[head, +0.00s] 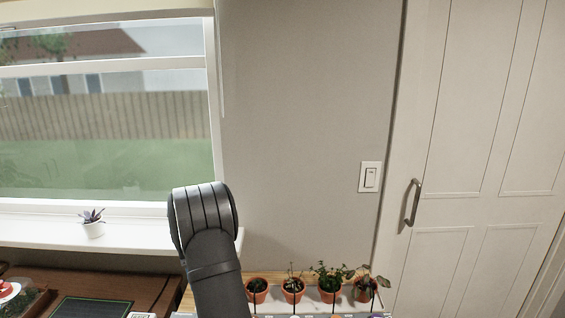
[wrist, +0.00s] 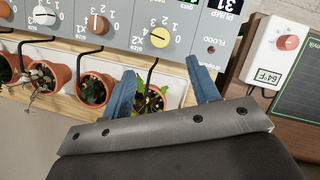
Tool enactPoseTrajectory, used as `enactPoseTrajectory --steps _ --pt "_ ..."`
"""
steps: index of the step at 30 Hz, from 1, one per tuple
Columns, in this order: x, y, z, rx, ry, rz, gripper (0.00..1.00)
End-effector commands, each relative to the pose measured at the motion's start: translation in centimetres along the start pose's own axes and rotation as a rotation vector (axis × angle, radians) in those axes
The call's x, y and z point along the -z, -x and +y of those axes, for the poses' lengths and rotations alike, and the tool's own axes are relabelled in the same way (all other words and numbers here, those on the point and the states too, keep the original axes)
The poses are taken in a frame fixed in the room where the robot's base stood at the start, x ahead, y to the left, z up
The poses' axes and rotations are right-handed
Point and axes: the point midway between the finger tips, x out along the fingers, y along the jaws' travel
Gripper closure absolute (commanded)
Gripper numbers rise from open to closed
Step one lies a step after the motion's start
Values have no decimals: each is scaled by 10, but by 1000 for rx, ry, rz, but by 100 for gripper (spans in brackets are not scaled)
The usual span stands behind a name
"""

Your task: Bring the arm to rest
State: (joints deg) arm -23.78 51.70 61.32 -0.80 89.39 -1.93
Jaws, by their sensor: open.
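My dark arm (head: 212,255) rises from the bottom of the head view and stands in front of the window sill and wall. My gripper does not show in the head view. In the wrist view my gripper (wrist: 160,66) has two blue fingers spread apart, with nothing held between them. A potted plant (wrist: 150,101) shows behind and between the fingers; I cannot tell the exact distance to it.
Several terracotta pots, one being the rightmost (head: 364,291), stand in a row. A grey panel (wrist: 130,22) with dials appears upside down, beside a white thermostat box (wrist: 284,45). A small succulent (head: 92,223) sits on the sill (head: 40,232). A door (head: 480,150) is at right.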

Motion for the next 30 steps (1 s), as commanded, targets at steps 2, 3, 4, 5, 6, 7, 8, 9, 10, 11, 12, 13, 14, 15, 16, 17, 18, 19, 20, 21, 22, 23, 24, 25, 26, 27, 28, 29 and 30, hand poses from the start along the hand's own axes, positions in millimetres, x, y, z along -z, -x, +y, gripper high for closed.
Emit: enactPoseTrajectory --steps 2,3,4,5,6,7,8,9,10,11,12,13,14,15,16,17,18,19,20,21,22,23,24,25,26,27,28,29,30 --pt "1 16 0 0 0 4 45" --pt "1 24 0 0 0 4 45" --pt "1 29 0 0 0 4 45" --pt "1 34 0 0 0 4 45" --pt "1 41 0 0 0 4 45" --pt "1 46 0 0 0 5 45" --pt "0 51 0 0 0 3 45" --pt "0 58 0 0 0 5 45" --pt "0 53 0 0 0 -1 45" --pt "0 46 0 0 0 -3 45" --pt "-1 38 0 0 0 -4 45" --pt "-1 33 0 0 0 -4 45" --pt "-1 28 0 0 0 -4 45" --pt "-1 21 0 0 0 -3 45" --pt "-1 15 0 0 0 -4 45" --pt "-1 9 0 0 0 -3 45" --pt "-1 1 0 0 0 -4 45" --pt "-1 -5 0 0 0 -4 45" --pt "-1 -11 0 0 0 -5 45" --pt "-1 -19 0 0 0 -4 45" --pt "-1 -25 0 0 0 -5 45" --pt "-1 -31 0 0 0 -5 45" --pt "-1 -39 0 0 0 -5 45" --pt "-1 -45 0 0 0 -5 45" --pt "-1 -51 0 0 0 -5 45" --pt "-1 -59 0 0 0 -4 45" --pt "-1 -65 0 0 -1 -5 45" --pt "-1 -71 0 0 -1 -4 45" --pt "-1 -79 0 0 -1 -5 45"
